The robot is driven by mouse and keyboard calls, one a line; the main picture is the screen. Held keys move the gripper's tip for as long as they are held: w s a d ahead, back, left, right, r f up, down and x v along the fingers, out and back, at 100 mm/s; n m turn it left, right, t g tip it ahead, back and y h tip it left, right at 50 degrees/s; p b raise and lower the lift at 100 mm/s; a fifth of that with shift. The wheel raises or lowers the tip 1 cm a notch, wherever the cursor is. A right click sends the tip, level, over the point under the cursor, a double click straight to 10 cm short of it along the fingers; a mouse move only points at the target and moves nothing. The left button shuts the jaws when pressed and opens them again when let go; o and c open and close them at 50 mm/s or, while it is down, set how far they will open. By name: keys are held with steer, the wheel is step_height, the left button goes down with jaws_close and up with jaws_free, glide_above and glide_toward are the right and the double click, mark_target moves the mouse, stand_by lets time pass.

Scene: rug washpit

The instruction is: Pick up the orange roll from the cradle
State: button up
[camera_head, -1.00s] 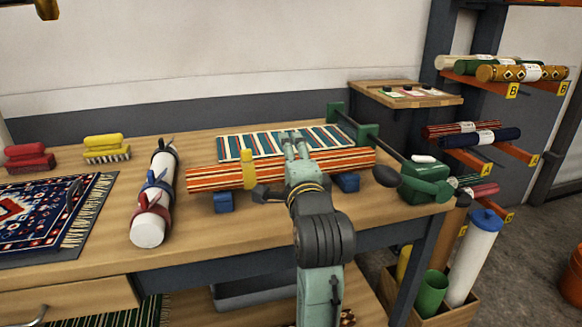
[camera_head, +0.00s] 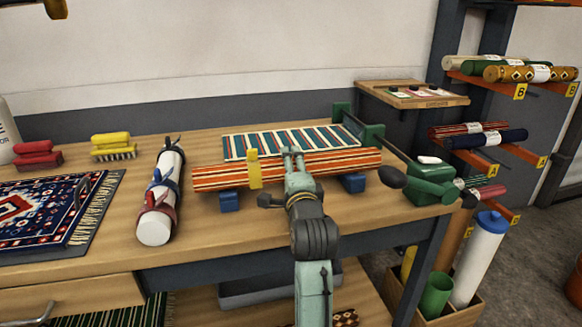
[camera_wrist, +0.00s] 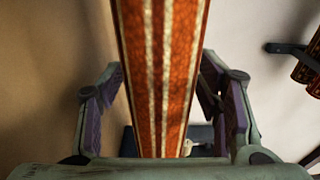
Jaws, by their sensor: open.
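The orange striped roll (camera_head: 335,164) lies across the blue cradle (camera_head: 230,200) on the wooden bench, with a yellow band or clip (camera_head: 254,169) left of its middle. My gripper (camera_head: 293,156) is over the roll, right of that clip. In the wrist view the orange roll (camera_wrist: 162,75) runs between the two open fingers of my gripper (camera_wrist: 165,105). A gap shows between the roll and each finger. The arm hides part of the roll and the bench in front of it in the head view.
A teal striped rug (camera_head: 290,141) lies just behind the roll. A white roll with straps (camera_head: 160,200) lies to the left, beside a patterned rug (camera_head: 45,215). Green clamp hardware with a dark rod (camera_head: 430,182) stands at the right end. Bare bench lies in front.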

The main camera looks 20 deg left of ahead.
steer(key=shift+w, duration=0.1)
steer(key=shift+c, duration=0.3)
jaws_close()
stand_by(0.4)
